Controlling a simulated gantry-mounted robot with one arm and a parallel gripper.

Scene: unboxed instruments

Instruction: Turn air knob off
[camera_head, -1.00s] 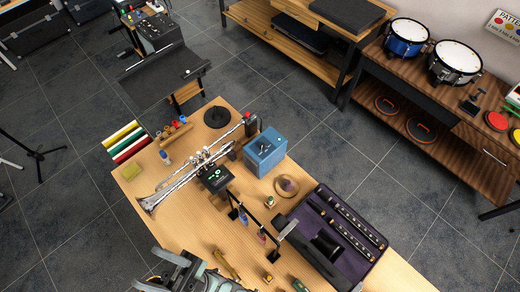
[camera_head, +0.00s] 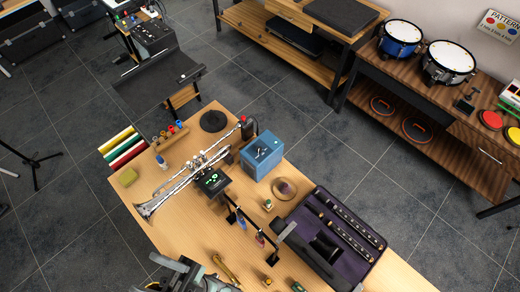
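I cannot make out which control is the air knob; no label is readable. A small black box with a green display (camera_head: 212,181) sits on the wooden table beside the silver trumpet (camera_head: 180,187). A blue box (camera_head: 262,156) with small dark fittings on top stands to its right. A black panel with small controls (camera_head: 150,35) stands on the desk at the upper left. Grey and black parts at the bottom edge appear to be my gripper (camera_head: 182,274), partly cut off by the frame. Its fingers are not clear, and it is apart from the boxes.
An open purple-lined case (camera_head: 372,262) fills the table's right side. A small dark stand (camera_head: 245,228) holding coloured items and a brass piece (camera_head: 226,268) lie nearer the bottom. Bare tabletop (camera_head: 150,228) shows at left.

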